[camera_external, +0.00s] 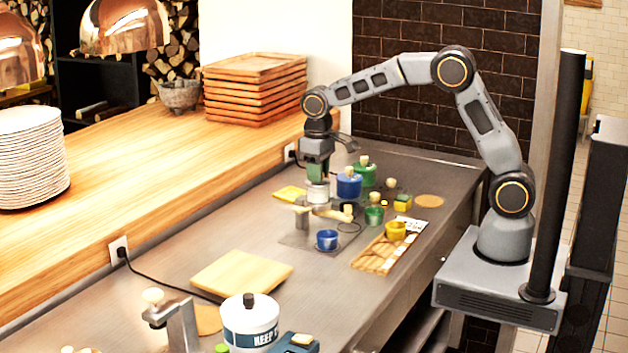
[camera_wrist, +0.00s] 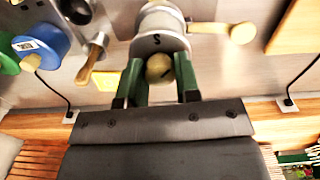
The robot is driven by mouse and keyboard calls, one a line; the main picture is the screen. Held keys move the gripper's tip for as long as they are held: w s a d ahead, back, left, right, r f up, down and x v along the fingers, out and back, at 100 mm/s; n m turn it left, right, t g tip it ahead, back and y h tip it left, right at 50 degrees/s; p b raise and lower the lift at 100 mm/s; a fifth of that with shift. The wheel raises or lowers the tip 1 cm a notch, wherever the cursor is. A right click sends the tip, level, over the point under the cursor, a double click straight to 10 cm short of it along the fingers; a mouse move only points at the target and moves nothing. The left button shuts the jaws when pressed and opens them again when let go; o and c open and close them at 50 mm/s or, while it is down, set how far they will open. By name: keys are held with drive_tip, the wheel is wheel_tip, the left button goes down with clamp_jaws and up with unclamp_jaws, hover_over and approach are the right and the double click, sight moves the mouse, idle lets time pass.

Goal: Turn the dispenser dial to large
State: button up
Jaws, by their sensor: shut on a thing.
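The dispenser (camera_external: 318,192) is a pale cylinder standing on the steel counter, and my gripper (camera_external: 316,176) is directly above it. In the wrist view the dispenser (camera_wrist: 160,22) shows a dark letter S on its rim. A rounded cream knob (camera_wrist: 158,68), which looks like the dial's grip, sits between the two green fingers of my gripper (camera_wrist: 157,76). The fingers are shut on it. A cream lever handle (camera_wrist: 236,32) sticks out to the right of the dispenser. Other size marks and any pointer on the dial are hidden or too small to read.
A blue pot (camera_external: 349,186) and a green pot (camera_external: 366,174) with cream knobs stand close right of the dispenser. A small blue cup (camera_external: 327,240) is in front. A wooden board (camera_external: 242,272) lies nearer the camera. The wooden ledge (camera_external: 200,172) runs along the left.

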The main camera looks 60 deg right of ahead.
drive_tip(key=m, duration=0.5)
drive_tip(key=shift+m, duration=2.3)
drive_tip(key=o, duration=0.9)
wheel_tip(320, 180, up, 14)
drive_tip(key=shift+f+b, duration=0.1)
drive_tip(key=shift+b, duration=0.3)
